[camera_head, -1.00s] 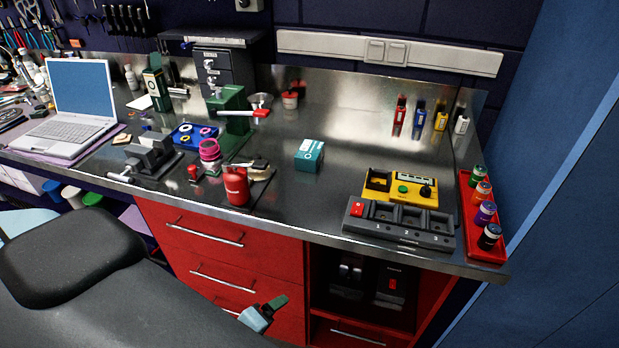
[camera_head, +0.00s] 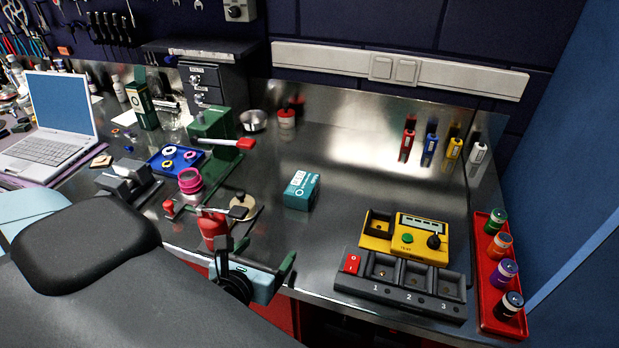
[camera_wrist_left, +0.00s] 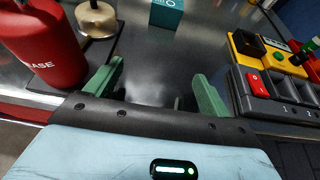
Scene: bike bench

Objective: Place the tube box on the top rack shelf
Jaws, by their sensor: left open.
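The tube box is a small teal box with a white label (camera_head: 301,190) on the metal bench, right of the middle. Its lower part also shows at the top of the left wrist view (camera_wrist_left: 166,14). My left gripper (camera_head: 256,254) is at the bench's front edge, nearer than the box and apart from it. In the left wrist view its two green fingers (camera_wrist_left: 158,92) are spread with nothing between them. I cannot tell which surface is the top rack shelf; a dark shelf (camera_head: 205,47) sits above grey drawers at the back. My right gripper is not in view.
A red grease bottle (camera_head: 212,229) stands just left of my left gripper. A yellow tester (camera_head: 405,238) and a grey numbered tray (camera_head: 400,284) lie to the right, beside a red tray of small jars (camera_head: 484,300). The bench behind the box is mostly clear.

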